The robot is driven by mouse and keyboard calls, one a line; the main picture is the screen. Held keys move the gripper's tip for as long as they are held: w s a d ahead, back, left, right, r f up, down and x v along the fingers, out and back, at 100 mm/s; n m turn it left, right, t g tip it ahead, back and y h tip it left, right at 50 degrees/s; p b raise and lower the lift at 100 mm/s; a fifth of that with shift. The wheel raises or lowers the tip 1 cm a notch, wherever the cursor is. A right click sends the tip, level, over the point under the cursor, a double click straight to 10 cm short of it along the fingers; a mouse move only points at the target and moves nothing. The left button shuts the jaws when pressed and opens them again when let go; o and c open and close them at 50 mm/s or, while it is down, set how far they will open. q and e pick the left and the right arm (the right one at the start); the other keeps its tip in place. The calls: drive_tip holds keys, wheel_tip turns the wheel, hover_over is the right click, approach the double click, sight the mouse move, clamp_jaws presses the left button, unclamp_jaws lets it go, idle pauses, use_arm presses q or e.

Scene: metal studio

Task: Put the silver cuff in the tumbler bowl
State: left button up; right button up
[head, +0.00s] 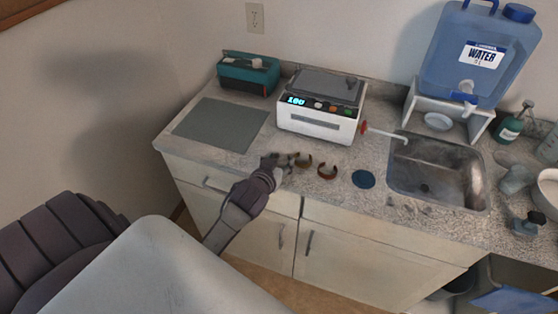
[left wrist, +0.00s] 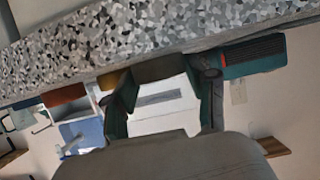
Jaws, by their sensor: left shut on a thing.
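My left gripper (head: 275,163) is low at the front of the speckled counter, shut on a dark greyish-brown cuff-like piece. In the left wrist view that piece (left wrist: 160,67) lies between the fingertips, close to the counter surface. It is shaded, so I cannot confirm its silver colour; in the head view the gripper mostly hides it. A gold-brown cuff (head: 304,161) and a copper-red cuff (head: 327,171) stand just right of the gripper. A white bowl (head: 547,190) is cut off at the right edge; I cannot tell whether it is the tumbler bowl. My right gripper is not in view.
A white machine (head: 318,123) with a lit display stands behind the cuffs. A teal device (head: 247,75) and grey mat (head: 220,124) are left. A blue disc (head: 363,179), steel sink (head: 440,170), water jug (head: 480,55) and green bottle (head: 510,128) are right.

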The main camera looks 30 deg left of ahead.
use_arm(q)
drive_tip(key=o, duration=1.1)
drive_tip(key=shift+s+r, duration=0.1)
drive_tip(key=shift+r, duration=0.05)
drive_tip(key=b+v, duration=0.1)
drive_tip(key=v, duration=1)
drive_tip(key=shift+s+d, duration=0.15)
drive_tip(key=shift+s, duration=0.2)
